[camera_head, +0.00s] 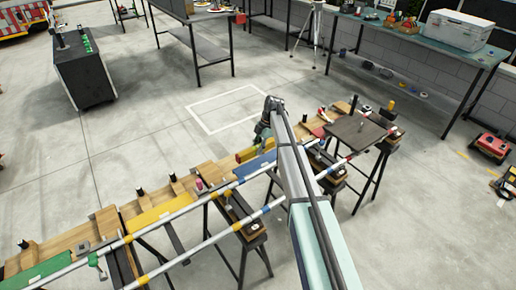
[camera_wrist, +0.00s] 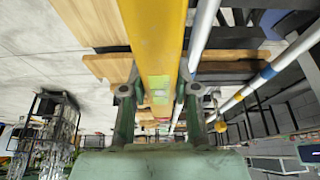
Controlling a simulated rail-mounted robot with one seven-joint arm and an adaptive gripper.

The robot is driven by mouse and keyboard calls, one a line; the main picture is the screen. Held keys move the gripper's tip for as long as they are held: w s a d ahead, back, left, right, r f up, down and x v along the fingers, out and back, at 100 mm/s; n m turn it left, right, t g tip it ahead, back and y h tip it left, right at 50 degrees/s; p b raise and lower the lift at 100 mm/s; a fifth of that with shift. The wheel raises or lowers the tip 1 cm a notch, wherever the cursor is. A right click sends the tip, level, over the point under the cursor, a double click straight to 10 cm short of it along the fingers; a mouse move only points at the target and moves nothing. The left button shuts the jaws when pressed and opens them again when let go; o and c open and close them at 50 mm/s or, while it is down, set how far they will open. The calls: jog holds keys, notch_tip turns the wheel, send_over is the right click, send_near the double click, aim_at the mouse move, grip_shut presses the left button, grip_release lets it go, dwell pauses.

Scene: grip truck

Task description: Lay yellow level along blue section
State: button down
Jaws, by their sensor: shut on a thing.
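The yellow level (camera_wrist: 156,35) runs up the middle of the wrist view, with a green vial window near my fingers. My gripper (camera_wrist: 158,92) has one finger on each side of it and is shut on it. In the head view the level (camera_head: 246,154) shows as a short yellow piece beside the blue section (camera_head: 256,166) of the long wooden bench; my gripper (camera_head: 262,140) is just above. My arm hides part of this area. Whether the level touches the bench or hangs above it I cannot tell.
Metal pipes (camera_head: 197,248) with coloured bands run along the bench's near side. A yellow section (camera_head: 160,211) and a green section (camera_head: 42,270) lie to the left. Short black posts stand along the bench. A dark board (camera_head: 355,131) lies to the right.

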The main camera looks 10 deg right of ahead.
aim_at(255, 164)
jog(key=shift+f+b, duration=1.05)
jog(key=shift+f, duration=2.1)
jog(key=c, duration=0.8)
grip_release()
jog(key=v, duration=1.2)
jog(key=shift+r, duration=0.1)
jog(key=shift+s, duration=0.15)
